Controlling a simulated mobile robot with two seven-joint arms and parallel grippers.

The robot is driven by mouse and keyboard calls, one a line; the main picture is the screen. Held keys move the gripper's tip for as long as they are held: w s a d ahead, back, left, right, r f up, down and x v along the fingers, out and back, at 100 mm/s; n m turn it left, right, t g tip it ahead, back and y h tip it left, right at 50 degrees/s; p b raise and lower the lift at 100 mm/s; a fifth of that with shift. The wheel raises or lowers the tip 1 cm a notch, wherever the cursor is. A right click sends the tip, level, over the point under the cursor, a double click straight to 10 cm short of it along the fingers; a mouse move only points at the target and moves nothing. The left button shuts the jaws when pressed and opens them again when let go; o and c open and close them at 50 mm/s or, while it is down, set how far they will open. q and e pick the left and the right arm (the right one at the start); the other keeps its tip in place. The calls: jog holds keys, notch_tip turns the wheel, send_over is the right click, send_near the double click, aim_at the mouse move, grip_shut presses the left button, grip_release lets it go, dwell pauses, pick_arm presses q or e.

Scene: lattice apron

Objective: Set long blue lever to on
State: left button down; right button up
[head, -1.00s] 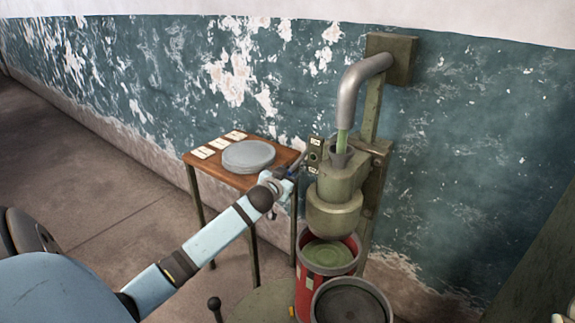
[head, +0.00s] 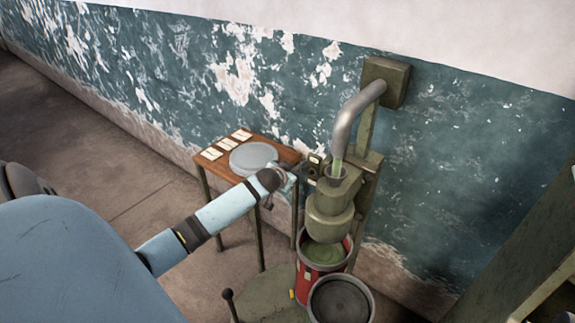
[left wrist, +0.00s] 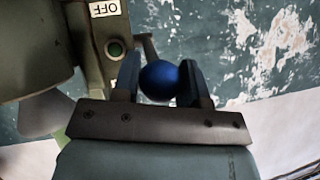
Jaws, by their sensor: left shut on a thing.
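The blue lever's round knob (left wrist: 159,80) sits between the fingers of my left gripper (left wrist: 160,84) in the left wrist view, and the gripper is shut on it. A grey lever shaft shows behind the knob. In the head view my left gripper (head: 290,178) is at the right end of the small table, left of the green dispensing machine (head: 330,205); my wrist hides the lever there. My right gripper is not seen.
A wooden table (head: 286,157) holds grey round lids (head: 253,157) and several white cards. A metal pipe (head: 352,118) pours green liquid into the machine. Below stand a red drum (head: 303,285) with green contents and an empty dark drum (head: 341,303).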

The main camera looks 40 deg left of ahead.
pick_arm(q)
jog(key=r, duration=0.1)
jog(key=r+p, duration=0.1)
jog(key=shift+w+r+p, duration=0.3)
jog(key=shift+w+r, duration=0.05)
jog(key=shift+w, duration=0.05)
jog(key=shift+w+a+r+p, duration=0.1)
jog(key=shift+w+r+p, duration=0.1)
jog(key=shift+p, duration=0.1)
jog(key=c, duration=0.7)
grip_release()
jog(key=shift+f, duration=0.1)
jog(key=shift+s, duration=0.1)
jog(key=shift+s, duration=0.15)
jog(key=b+v, duration=0.1)
jog(key=v, duration=1.2)
jog(key=shift+s, duration=0.2)
